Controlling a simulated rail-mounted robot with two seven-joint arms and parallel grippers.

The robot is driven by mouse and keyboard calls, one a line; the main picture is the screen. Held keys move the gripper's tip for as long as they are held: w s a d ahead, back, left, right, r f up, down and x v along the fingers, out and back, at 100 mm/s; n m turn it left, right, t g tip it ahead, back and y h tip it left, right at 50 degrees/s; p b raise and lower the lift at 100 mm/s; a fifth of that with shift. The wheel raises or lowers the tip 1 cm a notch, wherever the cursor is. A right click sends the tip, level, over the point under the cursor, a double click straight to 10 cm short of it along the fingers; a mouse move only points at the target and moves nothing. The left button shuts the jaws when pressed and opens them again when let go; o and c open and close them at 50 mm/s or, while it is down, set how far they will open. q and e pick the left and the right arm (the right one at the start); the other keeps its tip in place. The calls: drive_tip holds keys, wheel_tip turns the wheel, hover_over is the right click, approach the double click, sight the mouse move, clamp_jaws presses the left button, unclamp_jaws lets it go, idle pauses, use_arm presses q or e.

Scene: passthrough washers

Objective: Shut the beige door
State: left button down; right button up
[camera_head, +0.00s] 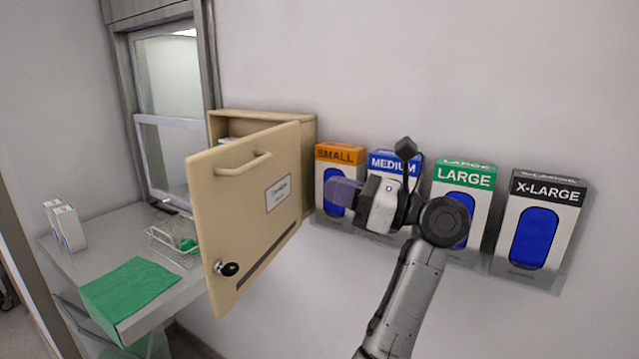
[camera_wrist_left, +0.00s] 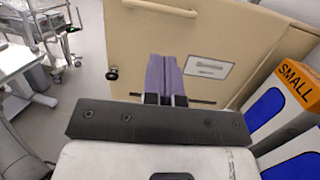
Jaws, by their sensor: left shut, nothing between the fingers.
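The beige door (camera_head: 250,205) stands swung open from its beige wall cabinet (camera_head: 275,117), with its free edge toward me. Its outer face carries a handle, a white label and a black knob. My left gripper (camera_head: 336,190) is shut and empty, to the right of the door in front of the glove boxes, pointing left toward the outer face. In the left wrist view the closed purple fingers (camera_wrist_left: 165,65) show in front of the door (camera_wrist_left: 225,40), beside its label; I cannot tell contact from this view, but the head view shows a gap. My right gripper is not in view.
Glove boxes marked small (camera_head: 339,156), medium (camera_head: 385,160), large (camera_head: 465,178) and X-large (camera_head: 548,190) line the wall right of the cabinet.

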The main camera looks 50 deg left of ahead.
use_arm(q)
drive_tip(key=p, duration=0.4)
approach(257, 164)
drive_tip(key=x, duration=0.5)
drive_tip(key=shift+s+a+r, duration=0.1)
drive_tip(key=shift+s, duration=0.05)
drive_tip(key=shift+x, duration=1.1)
drive_tip(key=shift+p, duration=0.3)
drive_tip(key=shift+s+a+f, duration=0.1)
drive_tip(key=shift+f, duration=0.1)
